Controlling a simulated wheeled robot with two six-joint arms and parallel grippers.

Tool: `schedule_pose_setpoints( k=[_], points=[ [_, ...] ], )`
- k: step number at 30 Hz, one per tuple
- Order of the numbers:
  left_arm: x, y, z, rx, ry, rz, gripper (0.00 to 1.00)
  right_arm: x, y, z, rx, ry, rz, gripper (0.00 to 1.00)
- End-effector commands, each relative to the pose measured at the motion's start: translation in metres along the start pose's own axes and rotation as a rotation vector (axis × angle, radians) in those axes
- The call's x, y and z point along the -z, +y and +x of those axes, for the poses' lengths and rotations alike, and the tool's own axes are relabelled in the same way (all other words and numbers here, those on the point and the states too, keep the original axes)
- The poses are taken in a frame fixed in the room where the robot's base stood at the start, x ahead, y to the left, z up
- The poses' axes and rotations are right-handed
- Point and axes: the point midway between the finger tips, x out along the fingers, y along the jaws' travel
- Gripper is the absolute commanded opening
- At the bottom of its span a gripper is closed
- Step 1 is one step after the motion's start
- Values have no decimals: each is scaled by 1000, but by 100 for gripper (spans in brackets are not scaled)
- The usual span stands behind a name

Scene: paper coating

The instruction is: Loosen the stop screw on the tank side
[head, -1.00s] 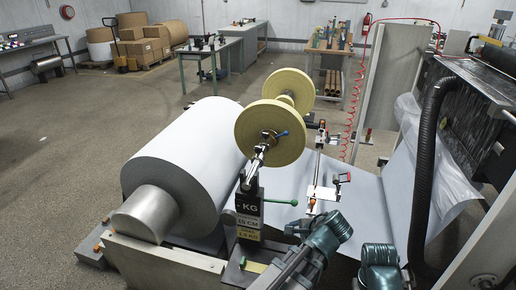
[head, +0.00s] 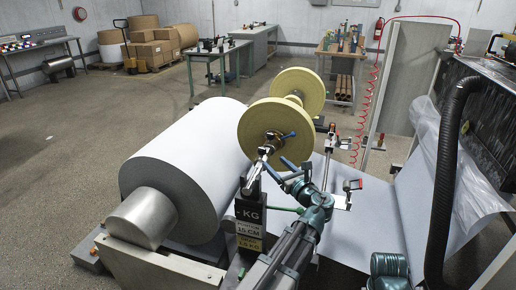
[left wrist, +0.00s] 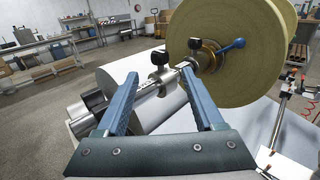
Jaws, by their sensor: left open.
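I cannot tell which is the tank-side stop screw. My left gripper (left wrist: 158,76) is open, its blue fingers reaching toward the shaft with the middle knob between them in the picture; contact is not clear. In the head view my left gripper (head: 286,169) is just right of the shaft (head: 254,176), above the KG stand. My right gripper is not in view.
The yellow roll (head: 262,134) with a blue lever (head: 288,135) is just beyond the shaft. A large white paper roll (head: 185,160) is on the left.

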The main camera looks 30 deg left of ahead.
Motion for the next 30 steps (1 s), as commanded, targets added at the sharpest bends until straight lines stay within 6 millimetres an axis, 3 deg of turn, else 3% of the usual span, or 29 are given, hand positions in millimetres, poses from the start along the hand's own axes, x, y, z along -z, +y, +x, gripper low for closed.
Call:
schedule_pose_setpoints(
  k=[12, 18, 24, 30],
  points=[
    [0, -1, 82, -4, 2, -3, 69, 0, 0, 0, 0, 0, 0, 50],
    [1, 0, 113, -3, 2, -3, 69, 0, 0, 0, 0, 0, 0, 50],
    [1, 0, 128, -3, 2, -3, 69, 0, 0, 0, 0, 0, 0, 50],
    [1, 0, 131, -1, 2, -3, 69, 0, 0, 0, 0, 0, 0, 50]
  ],
)
